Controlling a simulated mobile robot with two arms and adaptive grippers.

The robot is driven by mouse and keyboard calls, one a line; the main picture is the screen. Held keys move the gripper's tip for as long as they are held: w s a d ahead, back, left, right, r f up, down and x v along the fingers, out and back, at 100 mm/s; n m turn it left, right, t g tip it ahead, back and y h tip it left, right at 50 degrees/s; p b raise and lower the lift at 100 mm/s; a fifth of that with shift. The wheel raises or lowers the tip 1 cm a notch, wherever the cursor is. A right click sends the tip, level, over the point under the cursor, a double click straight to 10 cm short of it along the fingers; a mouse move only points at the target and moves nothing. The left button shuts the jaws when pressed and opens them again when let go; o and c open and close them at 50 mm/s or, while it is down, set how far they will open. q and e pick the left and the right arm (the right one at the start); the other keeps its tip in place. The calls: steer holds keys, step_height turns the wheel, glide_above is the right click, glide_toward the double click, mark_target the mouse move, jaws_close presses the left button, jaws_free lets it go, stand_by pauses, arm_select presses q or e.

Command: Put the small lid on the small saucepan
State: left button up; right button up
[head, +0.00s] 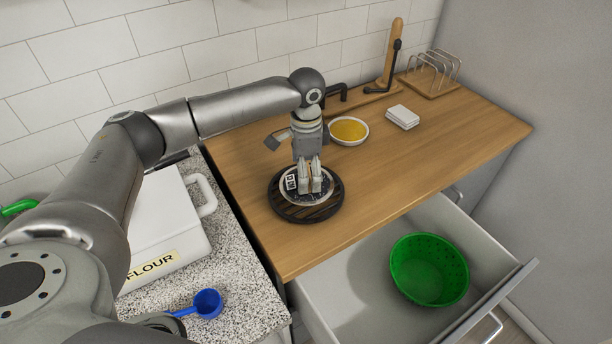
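My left gripper (310,187) points down over a round disc-like thing (289,198) with a pale rim and a dark, printed top. It sits within the outline of a dark slatted round trivet (288,211) on the wooden counter. The two fingertips are close together over the middle of the disc. They hide its centre, so I cannot tell if they grip a knob there or whether the disc is the small lid. No saucepan can be made out. My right gripper is not in view.
A bowl of yellow food (348,130), white stacked blocks (402,117), a wooden stand (390,60) and a rack (433,75) stand behind. An open drawer (350,300) holds a green colander (429,270). A flour bin (165,225) and blue scoop (207,303) are left.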

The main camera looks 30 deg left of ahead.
arm_select(q)
step_height(320, 180, up, 10)
steer(key=shift+r+b, duration=0.2)
steer(key=shift+b, duration=0.6)
steer(key=shift+d+f, duration=0.1)
